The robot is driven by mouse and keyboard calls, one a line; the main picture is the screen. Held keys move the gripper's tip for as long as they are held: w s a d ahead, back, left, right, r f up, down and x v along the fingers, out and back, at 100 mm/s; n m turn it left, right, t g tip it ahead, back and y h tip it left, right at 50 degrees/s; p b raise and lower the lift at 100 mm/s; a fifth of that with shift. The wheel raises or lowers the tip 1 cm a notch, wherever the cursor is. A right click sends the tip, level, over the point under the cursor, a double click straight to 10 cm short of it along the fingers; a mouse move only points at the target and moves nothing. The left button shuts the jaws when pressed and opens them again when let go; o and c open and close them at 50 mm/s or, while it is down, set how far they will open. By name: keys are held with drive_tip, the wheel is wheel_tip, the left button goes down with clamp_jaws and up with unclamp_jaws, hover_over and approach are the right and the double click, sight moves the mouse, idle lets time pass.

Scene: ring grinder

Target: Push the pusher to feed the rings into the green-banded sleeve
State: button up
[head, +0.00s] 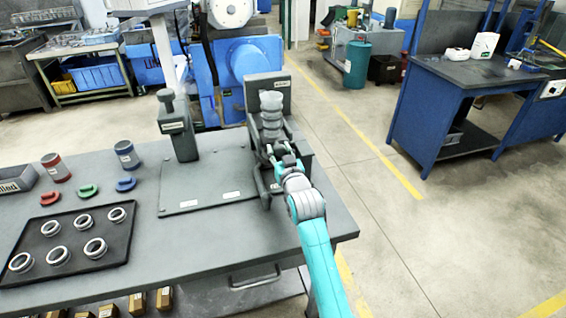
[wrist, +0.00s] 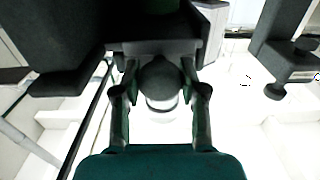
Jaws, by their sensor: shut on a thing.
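My gripper (head: 286,162) is at the fixture (head: 268,84) near the table's right end. Its fingers are shut on a dark rounded knob, which looks like the pusher (head: 289,160). In the wrist view the knob (wrist: 160,72) sits between the two fingers (wrist: 160,92), with a pale ring-like edge below it. Pale stacked round pieces (head: 271,116) stand in the fixture just beyond my gripper; I cannot tell rings from sleeve there. No green band shows on any sleeve. My gripper hides the lower front of the fixture.
A dark tray (head: 84,283) of several pale rings lies at the left. Red-banded (head: 56,168) and blue-banded (head: 127,156) sleeves stand behind red, green (head: 88,190) and blue U-shaped pieces. A dark post (head: 177,130) stands left of the fixture; the plate (head: 207,196) between is clear.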

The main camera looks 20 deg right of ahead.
drive_tip(key=shift+s, duration=3.2)
drive_tip(key=o, duration=1.1)
drive_tip(key=shift+c, duration=0.2)
drive_tip(key=shift+s, duration=2.5)
drive_tip(key=shift+s, duration=0.1)
drive_tip(key=shift+w, duration=2.6)
